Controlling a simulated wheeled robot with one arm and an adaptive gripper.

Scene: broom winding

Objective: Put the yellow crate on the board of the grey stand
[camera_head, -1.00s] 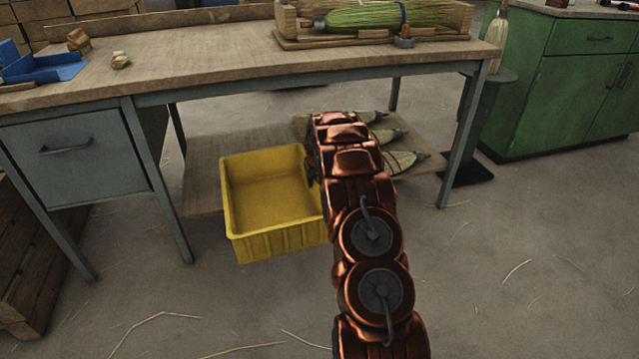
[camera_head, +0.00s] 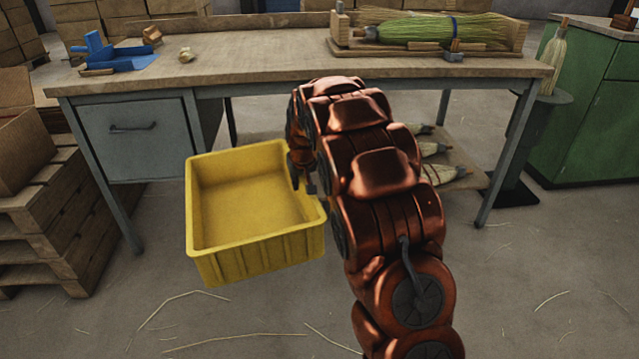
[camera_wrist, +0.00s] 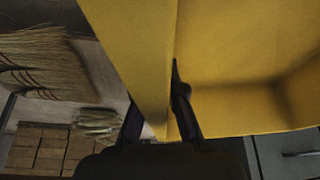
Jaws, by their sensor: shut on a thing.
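The yellow crate (camera_head: 255,245) is empty and roughly upright, held in front of the workbench. My gripper (camera_head: 303,178) is shut on its right wall. The wrist view shows the fingers (camera_wrist: 160,108) on either side of the crate wall (camera_wrist: 142,50). A dark grey stand (camera_head: 555,96) with a round top, a post and a flat floor base is at the right, between the bench and the green cabinet. A broom stands at its top; I cannot tell whether it rests on it. The bench leg and top partly cover this stand.
The workbench (camera_head: 270,67) carries a blue tool (camera_head: 115,55) and a broom in a wooden holder (camera_head: 430,45). Several brooms (camera_head: 440,174) lie on its low shelf. Pallets (camera_head: 50,225) stand at left, a green cabinet (camera_head: 580,130) at right. The floor in front is mostly clear.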

